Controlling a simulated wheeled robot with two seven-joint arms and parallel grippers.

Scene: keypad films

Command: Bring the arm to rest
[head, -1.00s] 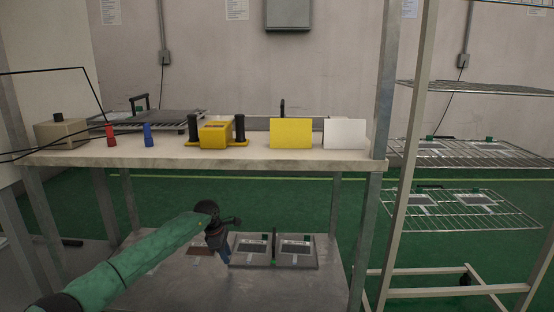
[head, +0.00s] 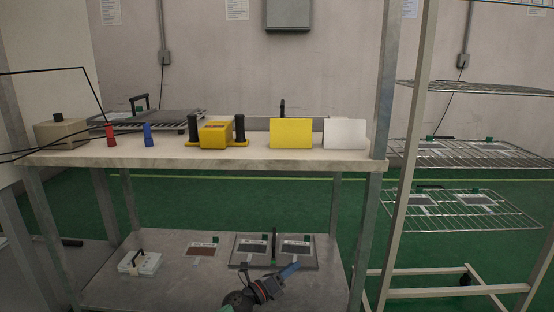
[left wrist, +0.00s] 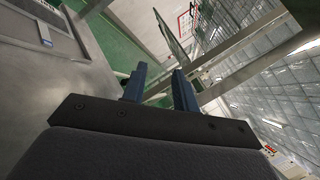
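Most of the left arm is below the head view's edge. My right gripper is not in view. A dark tray (head: 273,262) with two keypad panels lies on the lower shelf just behind the left gripper. A keypad with a reddish-brown face (head: 202,250) lies left of the tray.
A white block with a black handle (head: 139,262) sits at the lower shelf's left. The upper bench (head: 220,160) holds a yellow fixture (head: 216,135), a yellow card (head: 291,133) and a white card (head: 345,133). A wire rack (head: 460,208) stands at right.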

